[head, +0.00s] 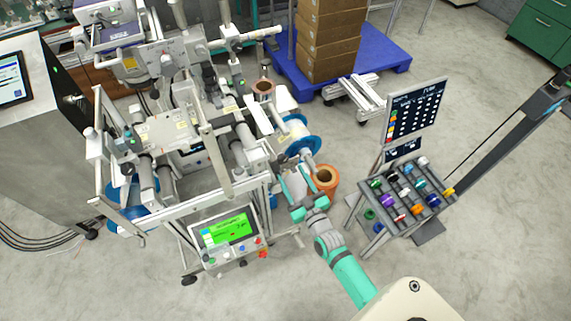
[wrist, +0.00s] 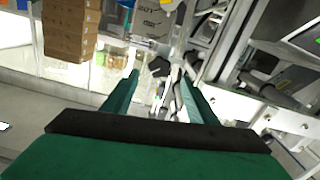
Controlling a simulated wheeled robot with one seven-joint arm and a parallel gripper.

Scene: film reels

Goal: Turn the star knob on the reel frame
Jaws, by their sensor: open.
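The reel frame (head: 232,192), a grey metal machine with rollers and rails, fills the left middle of the head view. My gripper (head: 293,182) is at its right front corner, with the teal fingers apart. In the wrist view my gripper (wrist: 160,82) is open, and nothing is visible between the fingers at close range. A small dark knob-like shape (wrist: 158,67) shows just beyond and between the fingertips; it may be the star knob, but its lobes are too small to make out. In the head view I cannot pick out the knob near my gripper.
A blue-flanged reel (head: 303,138) and a copper-coloured roll (head: 326,180) are close to my gripper. A rack of coloured spools (head: 405,200) stands to the right. A control panel with a green screen (head: 229,230) is at the frame's front. Stacked cartons (head: 328,40) are behind. Front floor is clear.

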